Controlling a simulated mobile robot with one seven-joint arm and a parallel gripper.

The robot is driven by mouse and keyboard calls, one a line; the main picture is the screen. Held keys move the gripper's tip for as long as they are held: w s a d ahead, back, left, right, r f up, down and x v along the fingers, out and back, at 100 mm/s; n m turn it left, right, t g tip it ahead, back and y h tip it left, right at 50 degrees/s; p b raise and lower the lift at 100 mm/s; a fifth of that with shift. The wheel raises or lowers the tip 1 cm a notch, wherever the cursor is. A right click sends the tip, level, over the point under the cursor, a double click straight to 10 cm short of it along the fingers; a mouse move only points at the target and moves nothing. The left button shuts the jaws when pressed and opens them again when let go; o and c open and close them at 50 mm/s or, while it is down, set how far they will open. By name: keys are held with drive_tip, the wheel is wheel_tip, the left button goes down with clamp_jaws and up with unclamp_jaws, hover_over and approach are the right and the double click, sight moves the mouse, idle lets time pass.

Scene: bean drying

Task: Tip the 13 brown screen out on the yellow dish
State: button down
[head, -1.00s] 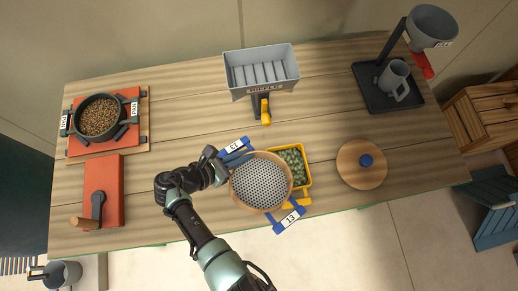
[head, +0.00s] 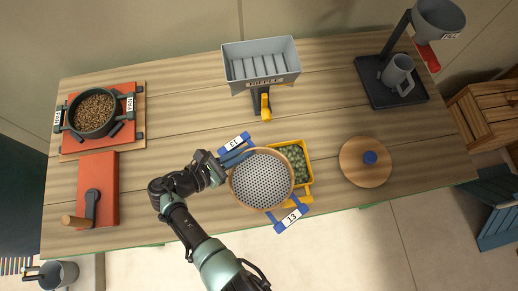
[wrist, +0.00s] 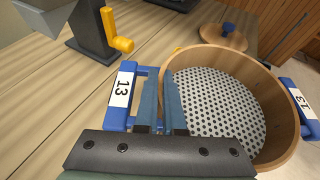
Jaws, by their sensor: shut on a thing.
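The brown screen (head: 262,207) is a round wooden hoop with a perforated grey bottom and blue handles labelled 13. It is upright and roughly level, and no beans show in it. In the wrist view the screen (wrist: 222,52) lies just beyond the jaws. I cannot tell the height of the screen above the table.
A grey hopper labelled RIFFLE (head: 262,88) stands behind. A round wooden lid with a blue knob (head: 365,177) is to the right. A pot of brown beans (head: 96,113) and a red box with a crank (head: 97,180) are left. A grey mug (head: 397,72) is back right.

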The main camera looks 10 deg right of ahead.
drive_tip(key=shift+s+a+r+p, duration=0.15)
drive_tip(key=shift+s+r+p, duration=0.3)
drive_tip(key=shift+p, duration=0.1)
drive_tip(key=s+r+p, duration=0.1)
drive_tip(key=s+p, duration=0.1)
drive_tip(key=s+a+r+p, duration=0.1)
drive_tip(key=p, duration=0.1)
drive_tip(key=shift+s+a+r, duration=0.15)
drive_tip(key=shift+s, duration=0.2)
